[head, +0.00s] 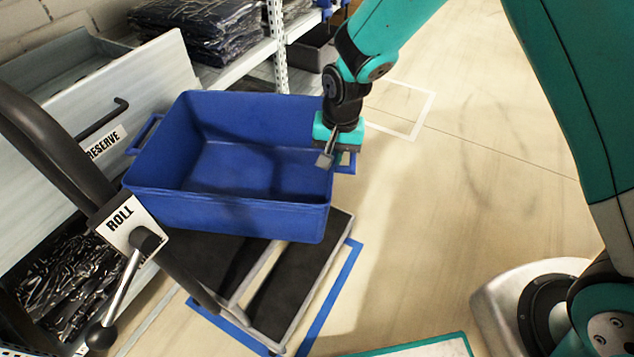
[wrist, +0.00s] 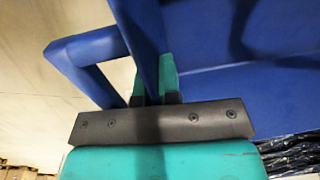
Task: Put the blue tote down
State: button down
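The blue tote (head: 235,215) is open-topped and looks empty, with a loop handle at each end. It is over the black-decked cart (head: 290,285) and seems to be above the deck, though I cannot tell the exact gap. My gripper (head: 328,157) is at the tote's right end wall, beside the right handle. In the wrist view, the tote's wall (wrist: 142,35) passes between the two teal fingers of my gripper (wrist: 155,82), which are shut on it. The handle loop (wrist: 85,65) stands to the left of the fingers. The tote's underside is hidden.
The cart has a dark push bar with a ROLL sign (head: 122,222) and a lever. A blue floor outline (head: 330,300) surrounds the cart. A RESERVE drawer (head: 150,85) and shelves with bagged garments (head: 205,30) stand behind and left. The floor (head: 450,200) to the right is clear.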

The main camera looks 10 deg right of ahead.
jog(key=shift+s+a+f+b, duration=0.4)
jog(key=shift+s+a+f, duration=0.45)
jog(key=shift+s+a, duration=0.2)
jog(key=shift+s+a+f+b, duration=0.35)
jog(key=shift+s+a+f, duration=0.55)
jog(key=shift+a, duration=0.25)
jog(key=shift+f, duration=0.1)
jog(key=c, duration=1.3)
grip_release()
notch_tip(320, 180, up, 13)
jog(key=d+p, duration=0.1)
jog(key=p, duration=0.2)
jog(key=s+d+r+n+y, duration=0.1)
jog(key=s+d+r+n, duration=0.1)
jog(key=s+r, duration=0.3)
jog(key=s+d+r+n+y, duration=0.1)
jog(key=s+d+r+n, duration=0.1)
jog(key=s+r+n, duration=0.2)
jog(key=s+d+r+n+y, duration=0.1)
jog(key=s+d+r+n, duration=0.2)
jog(key=s+r, duration=0.4)
jog(key=shift+s+r+n, duration=0.15)
jog(key=shift+s+n, duration=0.35)
jog(key=shift+s, duration=1.7)
jog(key=shift+r, duration=0.1)
